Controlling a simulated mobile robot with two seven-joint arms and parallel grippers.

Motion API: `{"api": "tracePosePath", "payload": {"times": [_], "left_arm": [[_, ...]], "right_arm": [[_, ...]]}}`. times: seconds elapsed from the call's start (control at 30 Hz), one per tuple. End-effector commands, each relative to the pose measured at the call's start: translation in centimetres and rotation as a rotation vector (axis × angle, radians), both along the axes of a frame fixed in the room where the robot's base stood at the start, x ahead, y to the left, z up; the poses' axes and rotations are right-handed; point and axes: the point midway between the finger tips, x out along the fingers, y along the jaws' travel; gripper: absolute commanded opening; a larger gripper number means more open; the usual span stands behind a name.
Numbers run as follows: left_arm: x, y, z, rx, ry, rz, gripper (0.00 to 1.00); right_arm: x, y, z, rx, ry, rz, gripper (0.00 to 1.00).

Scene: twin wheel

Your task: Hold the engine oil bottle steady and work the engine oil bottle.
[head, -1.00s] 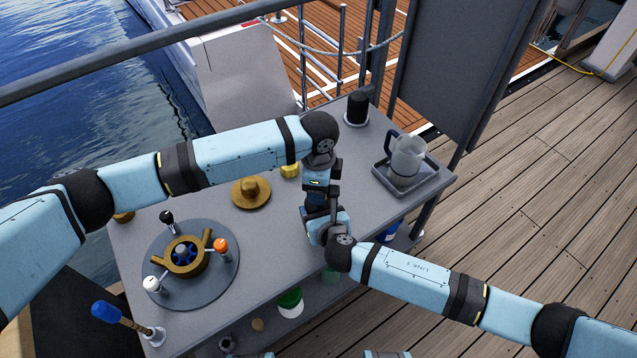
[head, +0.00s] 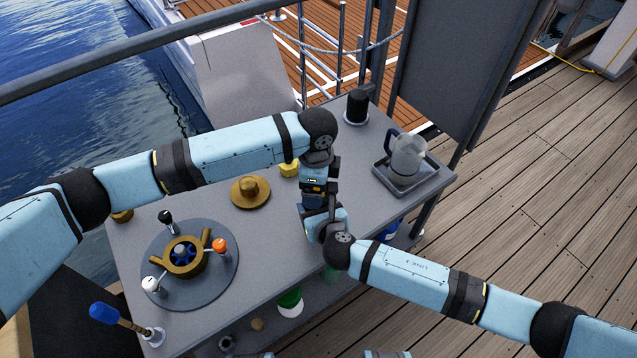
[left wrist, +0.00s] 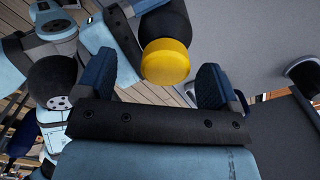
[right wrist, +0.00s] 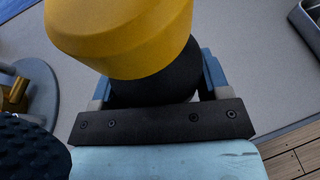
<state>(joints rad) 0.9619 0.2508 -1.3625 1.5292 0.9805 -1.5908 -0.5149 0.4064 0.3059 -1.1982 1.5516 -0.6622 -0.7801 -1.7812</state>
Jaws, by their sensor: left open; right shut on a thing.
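The engine oil bottle is hidden behind my arms in the head view. In the right wrist view its dark body (right wrist: 158,84) is between the fingers of my right gripper (right wrist: 155,88), which is shut on it. Its yellow cap (right wrist: 120,35) is above those fingers. In the left wrist view the yellow cap (left wrist: 166,62) is between the two spread blue fingers of my left gripper (left wrist: 157,82), with a visible gap on each side. In the head view my left gripper (head: 314,203) points down just above my right gripper (head: 328,228).
The grey table carries a twin-wheel fitting with knobs (head: 185,256), a brass hat-shaped part (head: 250,191), a small yellow piece (head: 288,170), a jug (head: 407,157) on a tray (head: 431,181) and a black cylinder (head: 357,104). A green-and-white container (head: 290,302) stands below.

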Motion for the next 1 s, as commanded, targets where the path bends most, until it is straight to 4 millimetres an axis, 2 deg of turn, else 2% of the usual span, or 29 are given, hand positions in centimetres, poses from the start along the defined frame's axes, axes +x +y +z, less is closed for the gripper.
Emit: {"api": "tracePosePath", "payload": {"times": [0.2, 0.4, 0.6, 0.9, 0.93, 1.0], "left_arm": [[0.1, -0.3, 5.5, -0.012, -0.009, -0.004, 0.87], [0.2, -0.4, 9.3, -0.018, -0.015, -0.004, 0.87], [0.2, -0.5, 11.0, -0.021, -0.017, -0.004, 0.87], [0.2, -0.5, 11.2, -0.022, -0.018, -0.004, 0.87], [0.2, -0.5, 11.2, -0.022, -0.018, -0.004, 0.87], [0.2, -0.5, 11.2, -0.022, -0.018, -0.004, 0.87]], "right_arm": [[0.1, -0.2, 0.1, 0.001, 0.001, -0.003, 0.03], [0.0, -0.2, -0.1, -0.001, 0.005, -0.004, 0.03], [-0.1, -0.3, -0.2, -0.002, 0.007, -0.004, 0.03], [-0.1, -0.3, -0.3, -0.002, 0.008, -0.004, 0.03], [-0.1, -0.3, -0.3, -0.002, 0.008, -0.004, 0.76], [-0.1, -0.3, -0.3, -0.002, 0.008, -0.004, 0.93]]}}
